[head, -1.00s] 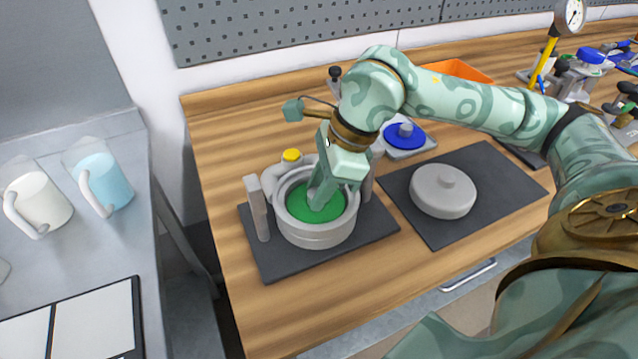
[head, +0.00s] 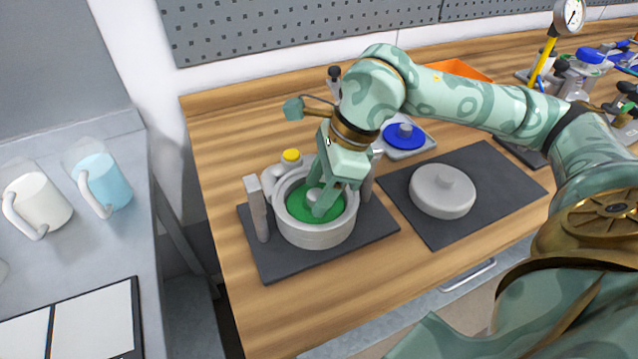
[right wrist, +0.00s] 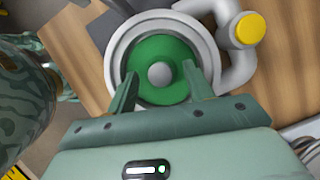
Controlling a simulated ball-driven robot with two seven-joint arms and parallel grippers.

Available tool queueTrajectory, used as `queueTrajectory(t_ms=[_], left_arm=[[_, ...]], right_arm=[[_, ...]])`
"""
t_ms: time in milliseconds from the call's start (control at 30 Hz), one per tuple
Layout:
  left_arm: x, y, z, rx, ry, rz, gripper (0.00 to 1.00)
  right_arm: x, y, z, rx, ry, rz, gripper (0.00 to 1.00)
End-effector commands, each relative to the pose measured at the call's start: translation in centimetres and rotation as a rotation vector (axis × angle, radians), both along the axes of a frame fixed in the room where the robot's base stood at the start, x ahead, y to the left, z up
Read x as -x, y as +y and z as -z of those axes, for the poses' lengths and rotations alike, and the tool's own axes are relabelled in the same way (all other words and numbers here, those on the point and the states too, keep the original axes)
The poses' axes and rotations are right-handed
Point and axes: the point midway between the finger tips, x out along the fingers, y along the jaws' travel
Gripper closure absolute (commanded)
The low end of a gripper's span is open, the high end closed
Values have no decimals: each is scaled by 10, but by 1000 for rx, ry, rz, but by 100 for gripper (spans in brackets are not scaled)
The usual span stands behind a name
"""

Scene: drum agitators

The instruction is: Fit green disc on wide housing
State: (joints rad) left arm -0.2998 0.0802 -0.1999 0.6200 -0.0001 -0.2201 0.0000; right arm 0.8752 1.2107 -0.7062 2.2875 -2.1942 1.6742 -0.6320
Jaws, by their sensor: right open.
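The green disc (head: 296,205) lies inside the round mouth of the wide grey housing (head: 316,236). Its grey centre knob shows between my fingers. In the right wrist view the disc (right wrist: 160,52) sits within the housing's pale ring (right wrist: 113,62), roughly centred. My right gripper (head: 320,204) is open, its fingers reaching down into the housing on either side of the knob. In the right wrist view the two fingers (right wrist: 158,88) stand apart, with the knob beyond and between them. Whether the disc is fully seated cannot be told. My left gripper is not in view.
The housing stands on a dark mat (head: 275,265) between upright grey posts (head: 257,208). A yellow-capped pipe (head: 291,156) rises behind it. A grey lid (head: 441,190) lies on another dark mat to the right. A blue disc (head: 404,137) on a grey tray is behind.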

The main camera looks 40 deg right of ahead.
Motion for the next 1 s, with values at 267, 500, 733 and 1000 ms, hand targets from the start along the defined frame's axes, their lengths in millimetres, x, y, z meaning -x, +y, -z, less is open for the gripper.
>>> queueTrajectory(t_ms=[267, 500, 733, 1000], left_arm=[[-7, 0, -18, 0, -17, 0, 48], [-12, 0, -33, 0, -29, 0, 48], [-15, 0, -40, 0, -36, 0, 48], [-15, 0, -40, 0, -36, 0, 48]], right_arm=[[11, -21, -60, 3, -9, 5, 48], [22, -41, -118, 1, -7, 3, 48], [28, -52, -145, 0, -3, 1, 48], [29, -54, -147, 0, -1, 0, 48]])
